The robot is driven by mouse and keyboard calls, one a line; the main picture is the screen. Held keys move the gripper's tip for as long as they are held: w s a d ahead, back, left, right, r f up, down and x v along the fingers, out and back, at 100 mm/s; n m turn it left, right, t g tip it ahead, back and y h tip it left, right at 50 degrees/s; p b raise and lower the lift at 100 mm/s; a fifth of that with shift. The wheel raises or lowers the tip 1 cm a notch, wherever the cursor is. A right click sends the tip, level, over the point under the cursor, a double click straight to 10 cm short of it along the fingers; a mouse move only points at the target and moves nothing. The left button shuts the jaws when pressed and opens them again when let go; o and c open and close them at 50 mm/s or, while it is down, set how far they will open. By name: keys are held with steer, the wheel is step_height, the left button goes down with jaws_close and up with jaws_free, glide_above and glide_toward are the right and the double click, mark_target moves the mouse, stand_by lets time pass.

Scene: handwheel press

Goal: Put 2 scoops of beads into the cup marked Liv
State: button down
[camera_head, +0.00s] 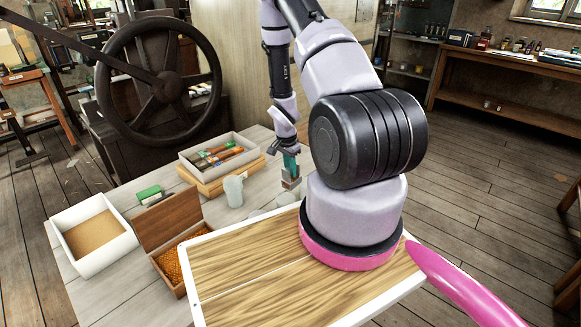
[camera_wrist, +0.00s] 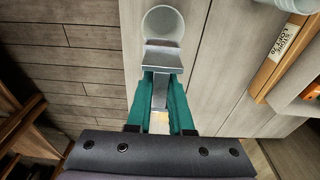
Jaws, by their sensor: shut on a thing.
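My gripper (camera_head: 290,160) hangs over the right part of the grey table, fingers pointing down. In the wrist view its green fingers (camera_wrist: 160,105) are shut on the handle of a grey metal scoop (camera_wrist: 162,60). A pale round vessel opening (camera_wrist: 163,20) shows just beyond the scoop. A small pale cup (camera_head: 286,198) stands under the gripper, partly hidden by it and the wood-topped panel. I cannot tell whether the scoop holds beads. An open wooden box (camera_head: 157,227) holds orange beads (camera_head: 172,266) at the front left. No name Liv is readable.
A pale mug (camera_head: 233,191) stands left of the gripper. Behind it a white tray (camera_head: 188,166) of tools rests on a wooden base. A white bin (camera_head: 68,247) and a green box (camera_head: 149,192) are at left. A large handwheel (camera_head: 160,82) stands behind.

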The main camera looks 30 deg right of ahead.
mark_target(282, 180)
steer(key=shift+s+a+f+t+h, duration=0.1)
steer(key=shift+a+f+t+h, duration=0.05)
steer(key=shift+a+f+h, duration=0.3)
steer(key=shift+s+a+f+t+h, duration=0.1)
steer(key=shift+a+f+t+h, duration=0.1)
steer(key=shift+f+h, duration=0.25)
steer(key=shift+s+a+f+t+h, duration=0.1)
steer(key=shift+s+a+t+h, duration=0.15)
steer(key=shift+a+h, duration=0.4)
steer(key=shift+s+a+f+t+h, duration=0.1)
steer(key=shift+a+t+h, duration=0.25)
steer(key=shift+h, duration=0.55)
steer(key=shift+s+a+f+t+h, duration=0.1)
steer(key=shift+s+a+t+h, duration=0.15)
steer(key=shift+a+h, duration=0.4)
